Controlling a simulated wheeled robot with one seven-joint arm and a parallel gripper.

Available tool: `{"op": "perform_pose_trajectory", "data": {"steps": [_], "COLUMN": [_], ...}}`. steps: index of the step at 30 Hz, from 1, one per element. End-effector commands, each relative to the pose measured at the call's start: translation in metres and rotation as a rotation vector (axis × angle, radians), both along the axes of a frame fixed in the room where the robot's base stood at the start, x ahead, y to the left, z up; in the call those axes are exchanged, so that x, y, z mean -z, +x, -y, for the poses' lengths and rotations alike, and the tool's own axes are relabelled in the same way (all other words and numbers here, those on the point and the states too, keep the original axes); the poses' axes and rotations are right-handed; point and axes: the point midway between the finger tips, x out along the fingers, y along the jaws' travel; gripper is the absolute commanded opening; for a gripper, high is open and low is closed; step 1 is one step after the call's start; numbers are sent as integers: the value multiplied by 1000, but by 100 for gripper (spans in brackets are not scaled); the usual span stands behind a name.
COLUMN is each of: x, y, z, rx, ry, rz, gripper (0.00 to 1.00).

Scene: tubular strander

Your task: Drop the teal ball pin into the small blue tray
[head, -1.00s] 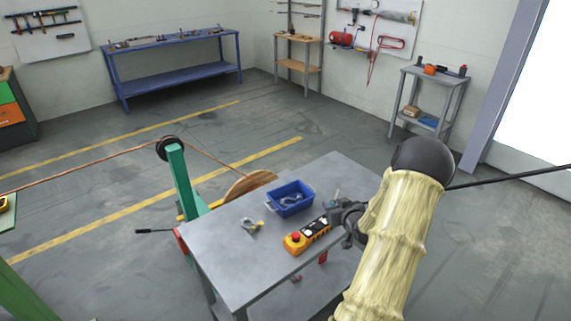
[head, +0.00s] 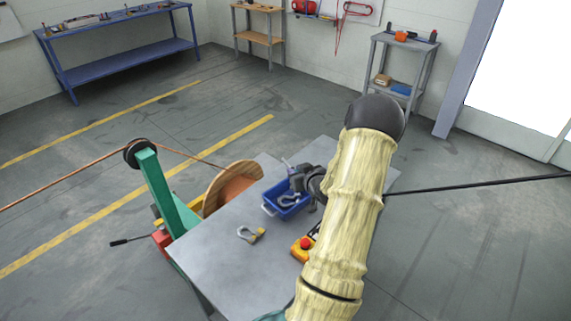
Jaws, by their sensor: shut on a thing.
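The small blue tray (head: 283,212) stands on the grey table, with its far right part covered by my gripper. My gripper (head: 297,177) is over the tray's far side, seen from behind and partly hidden by my arm. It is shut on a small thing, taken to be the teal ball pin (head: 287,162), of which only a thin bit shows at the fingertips. Its colour is too small to tell. I cannot tell the height of the pin above the tray. A grey metal piece shows inside the tray.
A grey shackle with a yellow pin (head: 250,234) lies on the grey table (head: 225,265), left of the tray. An orange control pendant with a red button (head: 303,246) lies in front, partly behind my arm. A wooden reel (head: 230,187) and green post (head: 167,190) stand left.

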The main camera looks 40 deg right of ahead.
Motion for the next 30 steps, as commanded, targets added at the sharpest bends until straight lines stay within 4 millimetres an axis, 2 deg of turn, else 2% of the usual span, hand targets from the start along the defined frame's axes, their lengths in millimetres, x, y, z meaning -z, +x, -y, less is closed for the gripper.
{"op": "perform_pose_trajectory", "data": {"steps": [17, 30], "x": [4, 49], "y": [1, 1], "z": [-1, -1], "rx": [-1, -1], "ry": [0, 1], "rz": [0, 1], "gripper": [0, 0]}}
